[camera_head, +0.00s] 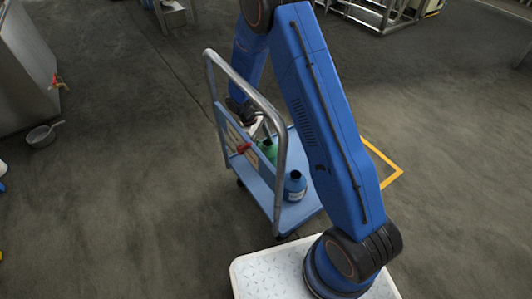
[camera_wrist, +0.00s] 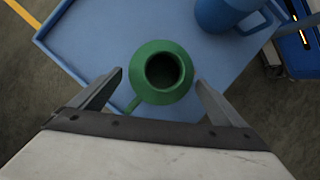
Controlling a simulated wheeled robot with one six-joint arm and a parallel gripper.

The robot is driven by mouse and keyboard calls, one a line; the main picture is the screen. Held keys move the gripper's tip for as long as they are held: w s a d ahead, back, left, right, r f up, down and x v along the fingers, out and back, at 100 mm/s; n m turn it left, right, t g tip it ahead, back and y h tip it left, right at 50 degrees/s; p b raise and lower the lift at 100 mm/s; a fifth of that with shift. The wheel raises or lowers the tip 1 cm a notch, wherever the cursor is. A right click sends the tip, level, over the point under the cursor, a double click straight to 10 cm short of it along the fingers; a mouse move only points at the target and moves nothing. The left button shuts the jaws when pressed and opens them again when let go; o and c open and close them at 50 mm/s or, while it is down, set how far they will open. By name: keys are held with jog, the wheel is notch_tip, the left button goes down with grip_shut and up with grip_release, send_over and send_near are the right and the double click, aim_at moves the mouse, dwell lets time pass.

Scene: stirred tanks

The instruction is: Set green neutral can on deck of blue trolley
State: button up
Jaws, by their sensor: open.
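The green can (camera_wrist: 160,72) stands upright on the deck of the blue trolley (camera_wrist: 95,30) in the wrist view, with its round dark mouth facing the camera. In the head view the green can (camera_head: 268,150) shows behind the trolley's handle frame, partly hidden. The blue trolley (camera_head: 292,217) stands beside my base. My gripper (camera_wrist: 148,88) is open, with one finger on each side of the green can and gaps between them. In the head view my gripper (camera_head: 256,126) is above the deck, partly hidden by the handle.
A blue container (camera_head: 295,186) stands on the deck near the green can. The trolley's grey handle (camera_head: 280,150) rises close to my arm. A red item (camera_head: 243,148) is at the handle panel. A saucepan (camera_head: 42,134) lies on the floor at left, by a steel tank (camera_head: 25,70).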

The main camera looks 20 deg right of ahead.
jog(key=v, duration=0.8)
jog(key=s+d+r+m+t+y, duration=0.15)
jog(key=s+r, duration=0.25)
jog(key=r, duration=0.5)
jog(key=s+d+r+m+t, duration=0.1)
jog(key=s+d+r+m, duration=0.15)
jog(key=s+r, duration=0.4)
jog(key=s+d+r+m+t+y, duration=0.1)
jog(key=s+d+r, duration=0.2)
jog(key=r, duration=0.7)
jog(key=s+d+r+m+t, duration=0.1)
jog(key=s+r, duration=0.2)
jog(key=s, duration=0.4)
jog(key=s+d+r+m+t, duration=0.1)
jog(key=s+r+m, duration=0.1)
jog(key=s, duration=0.6)
jog(key=s+d+r+m+t+y, duration=0.1)
jog(key=s+r, duration=0.3)
jog(key=s, duration=0.4)
jog(key=shift+d+m+t, duration=0.55)
jog(key=shift+m, duration=0.15)
jog(key=shift+r, duration=0.1)
jog(key=shift+c, duration=0.7)
